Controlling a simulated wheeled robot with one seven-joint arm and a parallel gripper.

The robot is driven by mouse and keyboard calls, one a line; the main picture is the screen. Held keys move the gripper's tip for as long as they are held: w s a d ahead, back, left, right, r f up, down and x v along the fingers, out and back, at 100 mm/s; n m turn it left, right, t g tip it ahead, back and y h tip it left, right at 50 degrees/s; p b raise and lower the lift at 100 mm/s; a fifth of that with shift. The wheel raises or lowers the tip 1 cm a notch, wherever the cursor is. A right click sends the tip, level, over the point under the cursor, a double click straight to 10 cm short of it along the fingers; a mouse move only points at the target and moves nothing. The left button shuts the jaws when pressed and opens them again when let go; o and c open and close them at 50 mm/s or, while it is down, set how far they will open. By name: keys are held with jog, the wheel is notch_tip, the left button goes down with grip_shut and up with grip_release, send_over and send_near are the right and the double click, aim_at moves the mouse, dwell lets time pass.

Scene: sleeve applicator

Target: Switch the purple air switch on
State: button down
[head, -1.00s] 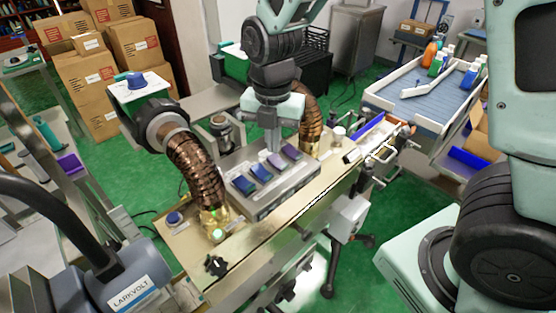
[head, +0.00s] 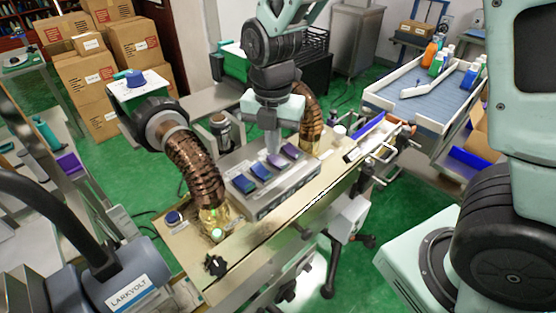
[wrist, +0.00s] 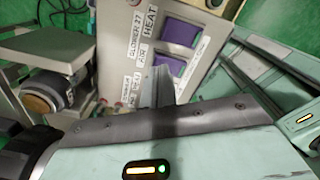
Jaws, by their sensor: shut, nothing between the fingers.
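The purple air switch (wrist: 168,65) is a dark purple rocker next to an AIR label in the wrist view. In the head view it (head: 275,161) sits on the grey switch box, just beside my fingertips. A second purple switch (wrist: 180,32), labelled HEAT, lies beyond it; it also shows in the head view (head: 291,151). My gripper (head: 272,153) is shut and empty, pointing down over the box. In the wrist view its fingers (wrist: 158,85) are close to the air switch's near-left edge. I cannot tell whether they touch it, or which way the rocker is tilted.
Two blue switches (head: 252,178) share the grey box (head: 290,187). Copper-coloured ribbed hoses stand on either side, the near one (head: 195,165) at left and another (head: 311,115) behind. A conveyor with bottles (head: 420,90) stands at the back right.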

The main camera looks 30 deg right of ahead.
aim_at(273, 157)
jog(key=shift+f+b, duration=0.4)
jog(key=shift+f, duration=0.2)
jog(key=shift+r, duration=0.1)
notch_tip(273, 157, up, 7)
jog(key=p, duration=0.5)
jog(key=shift+p, duration=0.3)
dwell(0.6)
jog(key=s+a+f+m+b, duration=0.3)
jog(key=s+f+m+b, duration=0.1)
jog(key=s+m, duration=0.6)
jog(key=s+a+f+m+b, duration=0.3)
jog(key=s+f+m+b, duration=0.1)
jog(key=s+m+b, duration=0.3)
jog(key=s+m, duration=0.2)
jog(key=s, duration=0.1)
jog(key=shift+a+m+y, duration=0.15)
jog(key=shift+m+y, duration=0.15)
jog(key=shift+m, duration=0.1)
